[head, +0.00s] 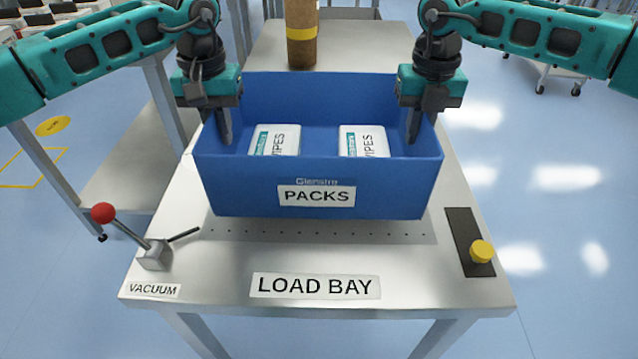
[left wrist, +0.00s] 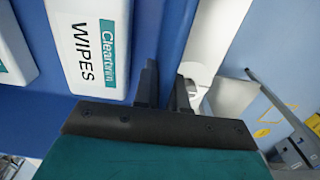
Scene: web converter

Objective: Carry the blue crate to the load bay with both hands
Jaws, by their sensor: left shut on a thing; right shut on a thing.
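The blue crate (head: 240,188), labelled PACKS, is over the metal table marked LOAD BAY (head: 315,286). I cannot tell whether its base touches the table top. Two white and teal packs of wipes (head: 275,141) (head: 362,142) lie inside it. My left gripper (head: 222,130) is shut on the crate's left side wall, with one finger inside. My right gripper (head: 414,130) is shut on the right side wall. The left wrist view shows the left fingers (left wrist: 165,90) at the blue wall, beside a wipes pack (left wrist: 90,42).
A lever with a red knob (head: 103,213) stands at the table's left, by the VACUUM label (head: 153,290). A yellow button (head: 481,251) is at the right edge. A brown roll with a yellow band (head: 301,33) stands behind the crate. A perforated strip (head: 320,232) runs in front of it.

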